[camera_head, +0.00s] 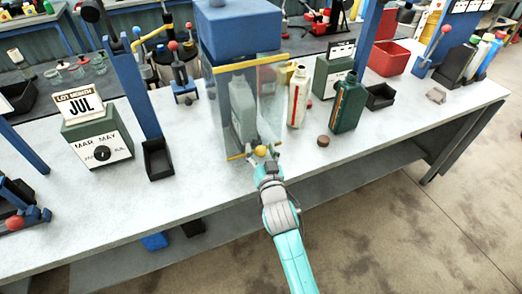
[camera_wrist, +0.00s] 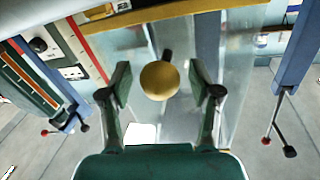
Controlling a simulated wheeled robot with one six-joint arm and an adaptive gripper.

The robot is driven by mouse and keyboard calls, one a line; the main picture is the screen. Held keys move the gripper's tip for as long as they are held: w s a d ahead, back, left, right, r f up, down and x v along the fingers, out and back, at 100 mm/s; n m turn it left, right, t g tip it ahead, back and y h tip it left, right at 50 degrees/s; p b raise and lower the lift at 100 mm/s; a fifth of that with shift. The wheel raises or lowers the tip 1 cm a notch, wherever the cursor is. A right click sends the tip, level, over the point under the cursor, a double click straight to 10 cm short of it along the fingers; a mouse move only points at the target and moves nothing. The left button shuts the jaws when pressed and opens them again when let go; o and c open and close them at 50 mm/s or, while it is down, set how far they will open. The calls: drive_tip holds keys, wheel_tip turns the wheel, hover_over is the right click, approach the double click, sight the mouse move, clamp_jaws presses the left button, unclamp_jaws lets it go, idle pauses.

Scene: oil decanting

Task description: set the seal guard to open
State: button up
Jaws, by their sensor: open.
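The seal guard (camera_head: 233,112) is a clear panel with yellow edge strips on the front of the blue-topped sealing machine (camera_head: 238,32). It stands lowered, with a grey bottle (camera_head: 243,110) visible behind it. A round yellow knob (camera_head: 261,151) sits near the guard's lower edge. My gripper (camera_head: 263,162) is at this knob. In the wrist view the knob (camera_wrist: 160,80) lies between the two fingers of my open gripper (camera_wrist: 160,92), with a gap on each side. A yellow strip (camera_wrist: 180,10) runs across the top there.
A cream bottle (camera_head: 298,97), a green bottle (camera_head: 347,105) and a brown cap (camera_head: 323,141) stand right of the machine. A month dial box (camera_head: 97,140) and a black bin (camera_head: 158,160) are to the left. The table front (camera_head: 375,165) is clear on the right.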

clamp_jaws()
drive_tip(key=shift+r, duration=0.1)
wheel_tip(320, 180, up, 30)
drive_tip(key=shift+f, duration=0.25)
idle(0.3)
unclamp_jaws()
drive_tip(key=shift+f, duration=0.1)
drive_tip(key=shift+s, duration=0.15)
drive_tip(key=s+d, duration=0.1)
drive_tip(key=s, duration=1)
drive_tip(key=shift+s+d, duration=0.2)
drive_tip(key=shift+s, duration=0.15)
